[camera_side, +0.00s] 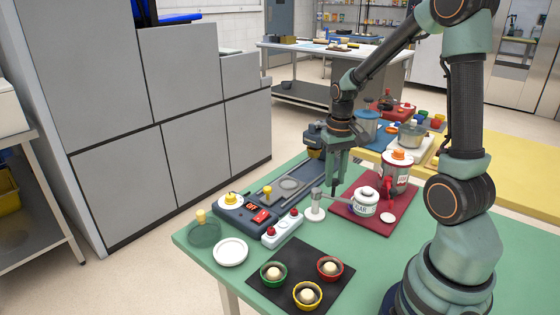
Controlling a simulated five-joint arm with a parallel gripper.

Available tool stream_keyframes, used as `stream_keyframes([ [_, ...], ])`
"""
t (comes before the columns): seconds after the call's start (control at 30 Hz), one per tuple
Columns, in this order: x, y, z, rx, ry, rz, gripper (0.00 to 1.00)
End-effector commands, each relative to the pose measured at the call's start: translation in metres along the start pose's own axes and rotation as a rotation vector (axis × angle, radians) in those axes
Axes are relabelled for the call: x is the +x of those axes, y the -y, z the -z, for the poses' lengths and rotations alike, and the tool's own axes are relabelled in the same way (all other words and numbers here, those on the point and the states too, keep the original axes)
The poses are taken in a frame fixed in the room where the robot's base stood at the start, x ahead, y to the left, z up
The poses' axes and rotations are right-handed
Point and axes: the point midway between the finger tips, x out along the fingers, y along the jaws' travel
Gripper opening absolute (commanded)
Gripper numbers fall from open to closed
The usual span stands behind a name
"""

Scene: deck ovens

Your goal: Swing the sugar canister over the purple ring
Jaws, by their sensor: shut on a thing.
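The white sugar canister (364,203) has a rounded lid and dark lettering. It is upright over the dark red mat (396,212), at the mat's left part. A thin grey bar seems to run left from it to a short grey-white post (315,207) on a round base. My gripper (336,192) points down between the post and the canister, shut at the bar; the exact contact is too small to see.
A red-and-grey canister with an orange top (397,172) stands behind the sugar canister. A switch panel (247,210), a red-buttoned box (282,229) and a white plate (230,252) are left. A black mat (300,292) with several small bowls is in front. Green table is clear at right front.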

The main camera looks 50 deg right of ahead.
Motion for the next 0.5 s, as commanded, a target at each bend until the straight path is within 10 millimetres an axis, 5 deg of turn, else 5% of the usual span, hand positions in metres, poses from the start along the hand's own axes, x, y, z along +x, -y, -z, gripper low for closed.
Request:
stream_keyframes([
  [0.5,-0.002,-0.011,0.017,-0.421,-0.002,0.000,0.00],
])
